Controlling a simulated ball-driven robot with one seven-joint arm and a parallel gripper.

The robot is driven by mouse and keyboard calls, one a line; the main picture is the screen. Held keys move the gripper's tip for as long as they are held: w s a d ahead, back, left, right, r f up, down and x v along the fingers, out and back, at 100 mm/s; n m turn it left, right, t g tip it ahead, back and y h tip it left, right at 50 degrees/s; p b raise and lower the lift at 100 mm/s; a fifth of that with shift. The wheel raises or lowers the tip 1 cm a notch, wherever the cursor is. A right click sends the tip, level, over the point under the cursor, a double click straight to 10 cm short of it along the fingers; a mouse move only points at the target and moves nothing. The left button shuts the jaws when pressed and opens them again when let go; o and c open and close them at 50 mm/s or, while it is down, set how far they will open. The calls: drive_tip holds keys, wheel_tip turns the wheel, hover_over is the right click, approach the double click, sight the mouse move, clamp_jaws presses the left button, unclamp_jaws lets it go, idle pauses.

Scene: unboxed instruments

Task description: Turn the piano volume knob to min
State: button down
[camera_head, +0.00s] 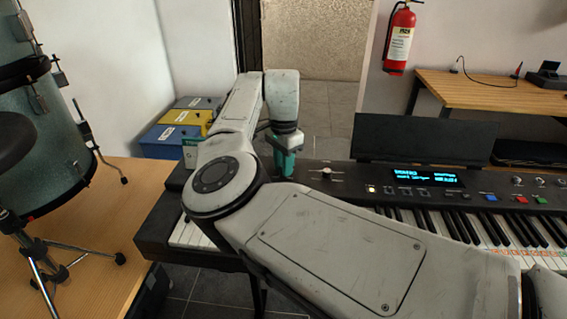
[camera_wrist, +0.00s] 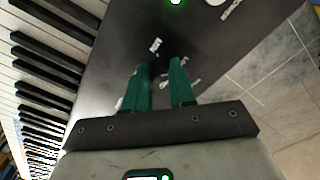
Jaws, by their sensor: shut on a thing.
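The black piano (camera_head: 165,228) stretches across the head view, and its dark top panel (camera_wrist: 112,52) fills the middle of the wrist view. My gripper (camera_head: 285,172) reaches down to the left end of that panel. In the wrist view its two green fingers (camera_wrist: 161,68) point at the panel with a narrow dark gap between them. Small white markings lie around the fingertips. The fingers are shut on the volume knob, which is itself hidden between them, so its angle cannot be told.
A small control (camera_head: 327,172) and a lit display (camera_head: 425,178) lie right of my gripper. Piano keys (camera_wrist: 45,70) run along the left of the wrist view. Drums (camera_head: 50,140) stand at left, boxes (camera_head: 160,138) behind. A music stand (camera_head: 425,138) rises behind the display.

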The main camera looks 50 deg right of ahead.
drive_tip(key=shift+r+p, duration=0.1)
drive_tip(key=shift+p, duration=0.25)
drive_tip(key=n+p, duration=0.2)
drive_tip(key=p, duration=0.1)
drive_tip(key=n+p, duration=0.1)
drive_tip(key=p, duration=0.1)
drive_tip(key=shift+s+r+n, duration=0.1)
drive_tip(key=shift+r+n, duration=0.15)
drive_tip(key=shift+n, duration=0.05)
drive_tip(key=n+p, duration=0.4)
drive_tip(key=p, duration=0.1)
drive_tip(key=shift+f+n+p, duration=0.1)
drive_tip(key=shift+n+p, duration=0.2)
drive_tip(key=shift+p, duration=0.05)
drive_tip(key=n+p, duration=0.4)
drive_tip(key=n, duration=0.1)
drive_tip(key=shift+p, duration=0.4)
drive_tip(key=shift+f+n+p, duration=0.15)
drive_tip(key=shift+n+p, duration=1.1)
drive_tip(key=shift+n, duration=1.15)
drive_tip(key=c, duration=0.9)
unclamp_jaws()
drive_tip(key=shift+f, duration=0.1)
drive_tip(key=shift+c, duration=0.2)
